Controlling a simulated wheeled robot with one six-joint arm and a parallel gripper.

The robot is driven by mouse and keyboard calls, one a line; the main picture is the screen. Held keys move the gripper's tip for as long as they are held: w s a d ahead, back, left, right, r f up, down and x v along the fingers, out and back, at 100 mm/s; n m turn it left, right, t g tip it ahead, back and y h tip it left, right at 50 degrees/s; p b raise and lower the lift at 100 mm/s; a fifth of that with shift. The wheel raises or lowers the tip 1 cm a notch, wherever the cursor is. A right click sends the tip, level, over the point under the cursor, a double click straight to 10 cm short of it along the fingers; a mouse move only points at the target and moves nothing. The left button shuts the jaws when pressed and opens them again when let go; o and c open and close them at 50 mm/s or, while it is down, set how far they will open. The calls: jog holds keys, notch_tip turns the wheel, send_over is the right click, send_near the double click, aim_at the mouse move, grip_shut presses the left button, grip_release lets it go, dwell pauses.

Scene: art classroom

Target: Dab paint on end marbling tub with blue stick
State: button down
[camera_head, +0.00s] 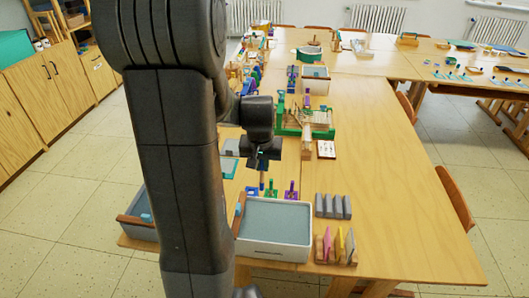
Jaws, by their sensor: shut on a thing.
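My gripper (263,156) points down over the near part of the long table, behind the near white marbling tub. It is shut on a thin stick (262,175) that hangs below the fingers; it looks like the blue stick, but is small and partly hidden. The near tub (250,253) stands at the table's end, filled with grey-blue liquid. The held stick is apart from this liquid. Small blue (252,191), green (271,190) and purple (291,190) items stand just behind the tub. A second tub (137,229) at left is partly hidden by my arm.
Grey blocks (333,206) and a rack of coloured pieces (338,248) stand right of the near tub. A green-framed tray (287,128) and a white card (326,149) lie farther back. The table's right side (400,200) is clear.

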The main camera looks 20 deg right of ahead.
jog(key=shift+s+a+r, duration=0.1)
jog(key=shift+s+r, duration=0.5)
jog(key=shift+r, duration=0.05)
jog(key=s+a+b+x, duration=0.1)
jog(key=s+b+x, duration=0.1)
jog(key=b+x, duration=0.5)
jog(key=x, duration=0.4)
jog(key=shift+s+a+b, duration=0.15)
jog(key=shift+s+b, duration=0.25)
jog(key=shift+f+b, duration=0.3)
jog(key=shift+f, duration=0.05)
jog(key=w+d+p+v, duration=0.1)
jog(key=w+p+v, duration=0.1)
jog(key=p+v, duration=0.5)
jog(key=v, duration=0.3)
jog(key=shift+r, duration=0.2)
dwell(0.6)
jog(key=shift+d, duration=0.1)
